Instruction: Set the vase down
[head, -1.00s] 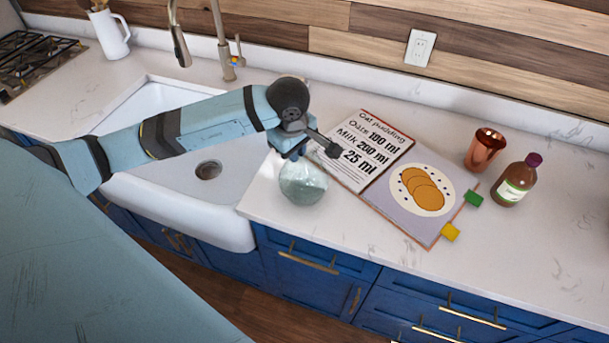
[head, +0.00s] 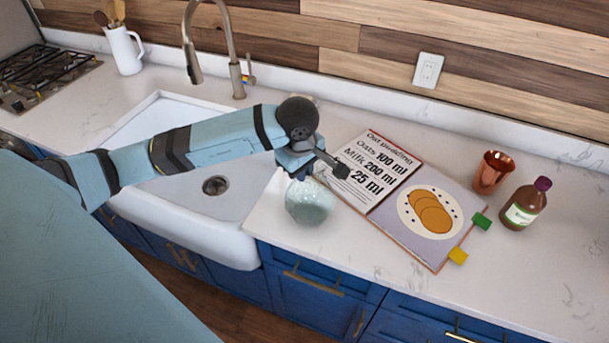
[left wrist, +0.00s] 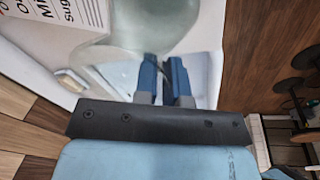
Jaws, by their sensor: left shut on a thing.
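The vase (head: 310,202) is rounded, pale grey-green and speckled. In the head view it appears over the counter's front part, between the sink and the open recipe book. My left gripper (head: 298,162) is at its upper part, shut on it. In the left wrist view the vase (left wrist: 165,28) fills the top middle, beyond the two blue fingers (left wrist: 164,80), which are close together. The exact grip is hard to see. I cannot tell whether the vase's base touches the counter. My right gripper is not in view.
The recipe book (head: 433,208) lies open right of the vase. A copper cup (head: 491,172) and a brown bottle (head: 526,205) stand farther right. The white sink (head: 215,245) is to the left. Bare counter (head: 350,243) lies in front of the book.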

